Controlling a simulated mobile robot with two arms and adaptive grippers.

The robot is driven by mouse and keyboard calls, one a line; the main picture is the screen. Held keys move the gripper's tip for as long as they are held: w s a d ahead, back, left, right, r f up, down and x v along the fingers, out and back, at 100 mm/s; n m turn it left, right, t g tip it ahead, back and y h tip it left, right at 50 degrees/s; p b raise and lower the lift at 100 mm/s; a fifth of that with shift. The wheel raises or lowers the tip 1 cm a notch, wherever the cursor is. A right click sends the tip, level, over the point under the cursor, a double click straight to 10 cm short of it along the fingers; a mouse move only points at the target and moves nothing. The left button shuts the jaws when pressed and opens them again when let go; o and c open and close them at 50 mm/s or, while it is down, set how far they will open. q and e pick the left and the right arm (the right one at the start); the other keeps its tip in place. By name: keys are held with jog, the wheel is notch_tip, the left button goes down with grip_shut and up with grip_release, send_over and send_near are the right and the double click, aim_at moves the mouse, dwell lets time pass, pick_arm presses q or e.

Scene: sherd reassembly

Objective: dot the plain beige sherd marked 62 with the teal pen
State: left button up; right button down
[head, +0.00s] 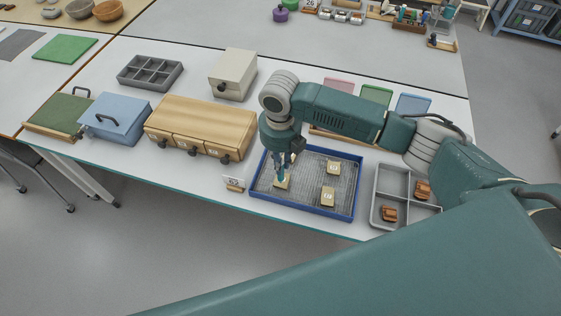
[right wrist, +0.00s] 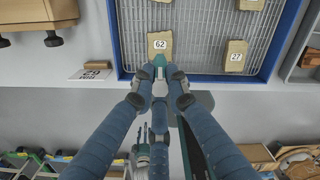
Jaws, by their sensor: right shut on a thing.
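The plain beige sherd marked 62 (head: 281,184) lies in the left part of a blue-rimmed tray (head: 303,206) with a ribbed grey floor. My right gripper (head: 286,172) points down over this sherd. It is shut on the teal pen (right wrist: 160,61), whose teal end shows just past the fingertips, at the sherd's near edge. I cannot tell whether the pen touches the sherd. The fingers hide most of the pen.
Sherd 27 (head: 327,197) and another beige sherd (head: 333,168) lie to the right in the tray. A grey divided tray (head: 405,215) with brown pieces stands right of it. A small number card (head: 233,184) and wooden drawer box (head: 200,122) stand left.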

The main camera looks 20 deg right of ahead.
jog(key=shift+f+b, duration=0.3)
jog(key=shift+f, duration=0.4)
dwell(0.5)
dwell(1.4)
jog(key=shift+p, duration=0.3)
notch_tip(320, 180, up, 7)
jog(key=p, duration=0.7)
dwell(0.5)
